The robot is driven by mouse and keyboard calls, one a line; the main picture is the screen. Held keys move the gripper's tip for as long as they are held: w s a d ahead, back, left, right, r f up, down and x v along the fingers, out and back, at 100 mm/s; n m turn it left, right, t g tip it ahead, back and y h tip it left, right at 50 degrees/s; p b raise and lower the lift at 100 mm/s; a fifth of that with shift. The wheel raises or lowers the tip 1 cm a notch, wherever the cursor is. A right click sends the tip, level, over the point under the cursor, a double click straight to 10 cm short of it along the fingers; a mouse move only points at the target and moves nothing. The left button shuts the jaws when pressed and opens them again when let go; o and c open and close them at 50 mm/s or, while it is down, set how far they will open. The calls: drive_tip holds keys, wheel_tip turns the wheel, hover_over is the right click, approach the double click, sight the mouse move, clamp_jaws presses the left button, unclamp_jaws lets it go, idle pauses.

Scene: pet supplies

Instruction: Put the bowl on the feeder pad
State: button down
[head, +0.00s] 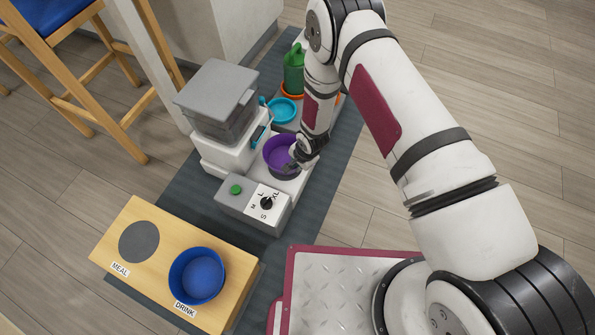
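A purple bowl (278,146) is at the front of the white pet feeder (228,150), on or just above its base. The feeder pad is not clearly visible; the bowl and my gripper cover that part of the base. My gripper (294,166) is at the bowl's right front rim, pointing down. Its fingers are small and dark, and I cannot tell whether they are closed on the rim. I also cannot tell whether the bowl touches the base.
A wooden stand (138,279) holds a blue bowl (197,275) at DRINK; its MEAL spot is bare. The feeder's control box (255,202) has a dial and green button. Behind are a teal dish (283,109) and green watering can (293,70). A dark mat (180,203) lies underneath.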

drive_tip(key=shift+s+d+b+x, duration=0.15)
drive_tip(key=shift+b+x, duration=0.1)
drive_tip(key=shift+x, duration=0.55)
drive_tip(key=shift+s+d+b+x, duration=0.1)
drive_tip(key=shift+b+x, duration=0.15)
drive_tip(key=shift+x, duration=0.5)
drive_tip(key=shift+f, duration=0.25)
drive_tip(key=c, duration=1.8)
unclamp_jaws()
drive_tip(key=p+v, duration=0.5)
drive_tip(key=v, duration=0.7)
drive_tip(key=shift+r, duration=0.15)
drive_tip(key=shift+d, duration=0.1)
